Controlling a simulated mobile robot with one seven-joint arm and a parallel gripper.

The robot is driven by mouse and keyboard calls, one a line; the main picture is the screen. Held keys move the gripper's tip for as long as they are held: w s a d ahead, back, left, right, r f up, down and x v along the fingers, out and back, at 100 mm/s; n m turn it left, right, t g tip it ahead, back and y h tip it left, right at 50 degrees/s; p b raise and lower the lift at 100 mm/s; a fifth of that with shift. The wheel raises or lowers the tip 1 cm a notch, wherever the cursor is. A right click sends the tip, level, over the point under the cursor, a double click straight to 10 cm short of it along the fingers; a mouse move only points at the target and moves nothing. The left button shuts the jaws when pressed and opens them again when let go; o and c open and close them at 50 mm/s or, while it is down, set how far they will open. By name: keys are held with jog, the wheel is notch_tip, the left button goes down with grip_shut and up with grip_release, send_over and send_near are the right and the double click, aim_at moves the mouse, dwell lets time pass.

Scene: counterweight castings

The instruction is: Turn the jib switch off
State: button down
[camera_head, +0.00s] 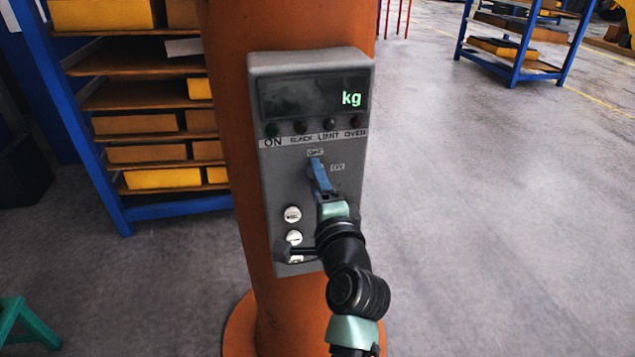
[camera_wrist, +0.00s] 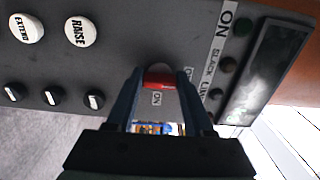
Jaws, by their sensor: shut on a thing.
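The jib switch is a small red knob (camera_wrist: 160,77) on the face of a grey control box (camera_head: 308,95), and in the wrist view it sits between my fingertips. My gripper (camera_head: 318,168) is shut on it, with its blue fingers against the panel. In the head view the fingers hide the knob. A small OFF label (camera_head: 315,152) is just above the fingertips and an ON label (camera_head: 337,167) is to their right. The ON label also shows in the wrist view (camera_wrist: 157,98). I cannot tell which label the knob points to.
The box is fixed to an orange column (camera_head: 225,110). Its display (camera_head: 310,95) shows "kg", with a row of lamps (camera_head: 330,124) below. White buttons (camera_head: 292,214) lie left of my gripper; black knobs (camera_wrist: 53,96) are near the panel edge. Blue shelving (camera_head: 90,150) stands left.

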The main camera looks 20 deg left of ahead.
jog(key=shift+c, duration=1.4)
grip_release()
jog(key=b+v, duration=0.2)
jog(key=v, duration=1.1)
jog(key=shift+b, duration=0.3)
